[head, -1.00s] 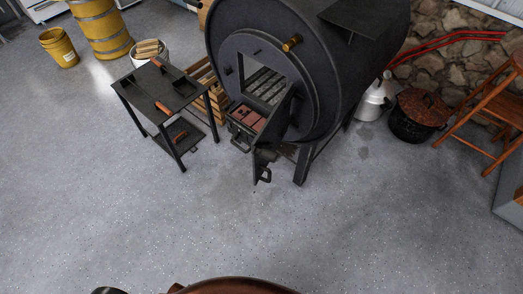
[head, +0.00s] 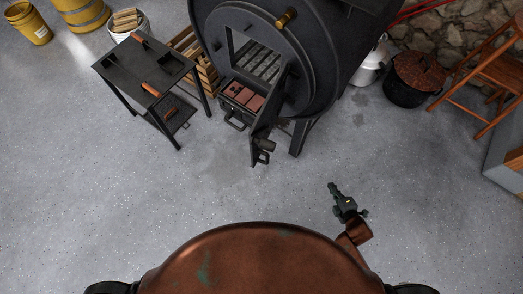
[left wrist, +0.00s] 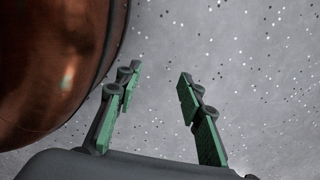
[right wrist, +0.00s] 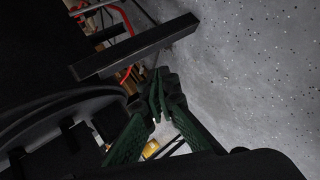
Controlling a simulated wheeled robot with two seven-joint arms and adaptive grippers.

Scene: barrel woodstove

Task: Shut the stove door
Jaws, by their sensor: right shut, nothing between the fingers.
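The black barrel stove (head: 330,60) stands at the top middle of the head view. Its door (head: 264,120) hangs open, swung out toward me and seen nearly edge-on, with a handle (head: 262,158) at its lower end. The square opening (head: 257,58) shows a grate inside. My right gripper (head: 334,187) is shut and empty, in front of the stove and to the right of the door, apart from it. Its shut fingers also show in the right wrist view (right wrist: 157,98). My left gripper (left wrist: 158,80) is open and empty over bare floor in the left wrist view.
A drawer (head: 240,100) with reddish blocks juts out below the opening. A black tool table (head: 125,70) stands left of the stove. A dark pot (head: 408,88) and a wooden chair (head: 478,75) stand to the right. The floor before the stove is clear.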

